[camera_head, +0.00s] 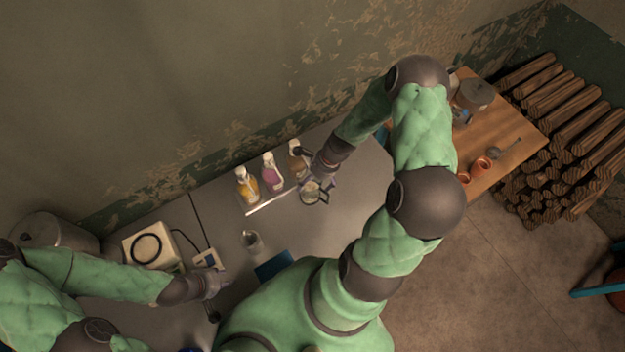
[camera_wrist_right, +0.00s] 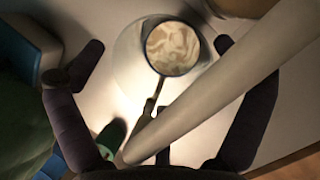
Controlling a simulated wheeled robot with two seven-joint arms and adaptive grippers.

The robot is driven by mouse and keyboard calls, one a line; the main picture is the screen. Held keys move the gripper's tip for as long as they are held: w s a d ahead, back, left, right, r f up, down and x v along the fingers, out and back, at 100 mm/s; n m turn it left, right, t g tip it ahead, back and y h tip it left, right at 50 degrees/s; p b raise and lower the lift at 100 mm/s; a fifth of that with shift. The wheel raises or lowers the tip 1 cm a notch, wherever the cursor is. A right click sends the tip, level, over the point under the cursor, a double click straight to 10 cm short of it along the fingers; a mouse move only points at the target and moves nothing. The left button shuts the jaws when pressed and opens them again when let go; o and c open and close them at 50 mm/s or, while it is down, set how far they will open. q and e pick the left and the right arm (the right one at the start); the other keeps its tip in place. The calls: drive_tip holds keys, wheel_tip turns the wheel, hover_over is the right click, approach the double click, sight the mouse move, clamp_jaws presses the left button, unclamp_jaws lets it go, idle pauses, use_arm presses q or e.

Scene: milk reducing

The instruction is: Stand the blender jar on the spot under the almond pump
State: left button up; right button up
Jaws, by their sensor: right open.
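The jar (camera_head: 310,191), clear with a dark handle, stands on the grey counter in front of the rightmost, brownish pump bottle (camera_head: 295,160). In the right wrist view the jar (camera_wrist_right: 172,48) shows from above, with pale swirled contents. My right gripper (camera_head: 324,187) is at the jar's handle side; in the wrist view its fingers are wide apart (camera_wrist_right: 160,108), with the handle between them, apart from both. A pale diagonal bar hides part of this. I cannot read which pump is almond. My left gripper (camera_head: 217,287) is low at the left, its fingers unclear.
A yellow bottle (camera_head: 247,187) and a purple bottle (camera_head: 272,172) stand left of the brownish one, behind a white strip (camera_head: 270,200). A cream appliance base (camera_head: 150,245), a clear cup (camera_head: 252,241) and a dark blue item (camera_head: 273,265) are on the counter nearer the left.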

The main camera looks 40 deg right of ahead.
use_arm(q)
drive_tip(key=shift+r, duration=0.45)
use_arm(e)
drive_tip(key=v, duration=1.2)
drive_tip(key=shift+r, duration=0.35)
